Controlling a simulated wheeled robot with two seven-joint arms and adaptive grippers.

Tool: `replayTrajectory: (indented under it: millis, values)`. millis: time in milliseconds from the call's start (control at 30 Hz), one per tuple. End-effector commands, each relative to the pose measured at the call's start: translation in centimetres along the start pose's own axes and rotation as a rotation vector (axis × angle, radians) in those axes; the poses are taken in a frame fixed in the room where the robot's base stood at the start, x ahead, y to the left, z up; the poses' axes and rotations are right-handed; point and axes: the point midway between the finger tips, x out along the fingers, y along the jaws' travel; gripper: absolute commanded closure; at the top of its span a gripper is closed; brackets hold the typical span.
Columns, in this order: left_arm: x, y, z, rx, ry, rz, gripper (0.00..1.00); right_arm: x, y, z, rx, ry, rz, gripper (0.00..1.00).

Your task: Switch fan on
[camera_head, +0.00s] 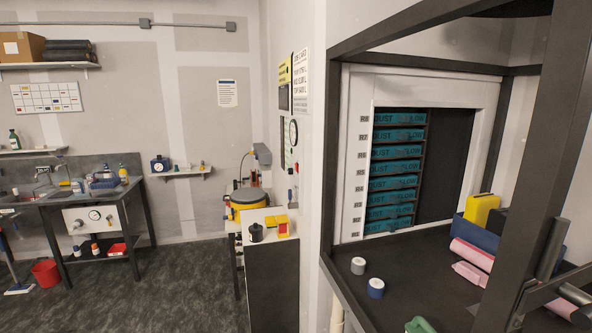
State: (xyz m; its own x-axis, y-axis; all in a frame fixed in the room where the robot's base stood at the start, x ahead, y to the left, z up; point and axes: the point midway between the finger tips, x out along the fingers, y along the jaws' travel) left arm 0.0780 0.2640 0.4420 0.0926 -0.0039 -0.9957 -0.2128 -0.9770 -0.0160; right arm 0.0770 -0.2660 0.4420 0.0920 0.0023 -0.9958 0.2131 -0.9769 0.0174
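The extraction bench stands at the right, with a dark frame and a dark worktop (410,275). At its back, a white-framed opening (350,150) holds a stack of blue slats (397,168) lettered with what reads as "DUST FLOW". Labels with R and a number run down their left side. The right part of the opening is a dark panel (450,155). I cannot make out a fan switch for certain.
Two small rolls, one grey (358,265) and one blue (376,288), stand on the worktop. Pink rolls (471,254), a yellow box (481,211) and a blue bin (474,233) are at its right. A dark post (536,180) crosses in front.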

Motion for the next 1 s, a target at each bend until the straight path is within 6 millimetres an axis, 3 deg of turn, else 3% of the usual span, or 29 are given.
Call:
replayTrajectory:
  millis: [333,633,1000]
  values:
    - [0.0,0.01,-0.01,0.0,0.0,0.0,0.6,0.0,0.07,-0.01,0.0,0.0,0.001,0.61]
    - [0.0,0.01,0.0,0.0,0.0,0.0,0.6,0.0,0.04,-0.01,0.0,0.0,0.0,1.0]
    - [0.0,0.02,0.03,0.0,-0.001,0.0,0.6,0.01,-0.32,-0.08,0.001,0.0,-0.003,1.0]
